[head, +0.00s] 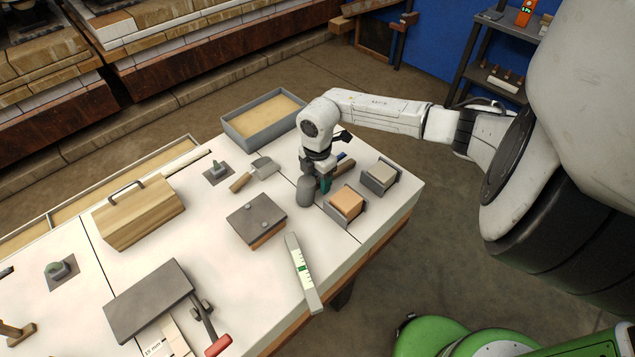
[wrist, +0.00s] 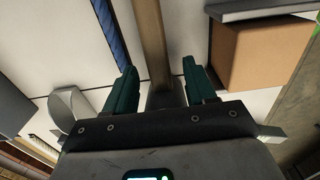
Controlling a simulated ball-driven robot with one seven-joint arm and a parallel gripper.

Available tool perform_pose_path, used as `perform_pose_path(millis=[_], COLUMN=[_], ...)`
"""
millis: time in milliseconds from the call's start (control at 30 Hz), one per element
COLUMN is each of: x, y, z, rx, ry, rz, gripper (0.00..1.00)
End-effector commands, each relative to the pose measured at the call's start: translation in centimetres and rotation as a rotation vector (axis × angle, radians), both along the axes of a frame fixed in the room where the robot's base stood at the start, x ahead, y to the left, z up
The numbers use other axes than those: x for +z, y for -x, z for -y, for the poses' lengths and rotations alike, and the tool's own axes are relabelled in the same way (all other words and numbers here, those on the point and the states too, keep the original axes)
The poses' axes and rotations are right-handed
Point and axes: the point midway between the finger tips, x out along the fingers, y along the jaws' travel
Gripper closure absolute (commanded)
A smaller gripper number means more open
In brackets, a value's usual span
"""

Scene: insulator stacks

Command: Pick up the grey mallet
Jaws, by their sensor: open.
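The grey mallet (head: 306,191) lies on the white table under my gripper, its rounded grey head showing just left of the fingers. In the wrist view its wooden handle (wrist: 150,38) runs between the fingers, and part of the dark grey head (wrist: 166,97) shows low between them. My gripper (head: 324,184) is low over the table with green fingers. In the wrist view the gripper (wrist: 159,70) is open, one finger on each side of the mallet, with visible gaps. The wrist hides part of the mallet in the head view.
An orange block (head: 347,201) in a grey holder stands close right of my gripper, with a grey block (head: 380,176) beyond it. A blue rod (wrist: 108,28) lies beside the handle. A sand tray (head: 238,134) is behind; a level (head: 303,276) lies in front.

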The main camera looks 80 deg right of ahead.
Motion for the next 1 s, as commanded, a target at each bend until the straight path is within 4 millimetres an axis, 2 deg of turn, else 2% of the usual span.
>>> perform_pose_path(millis=[167, 433, 1000], x=[-1.8, -2.0, -1.9], y=[0.0, 0.0, 0.0], z=[0.0, 0.0, 0.0], rx=[-0.001, 0.0, 0.0], ry=[0.0, 0.001, 0.001], rz=[0.0, 0.001, 0.001], gripper=[0.45, 0.46, 1.0])
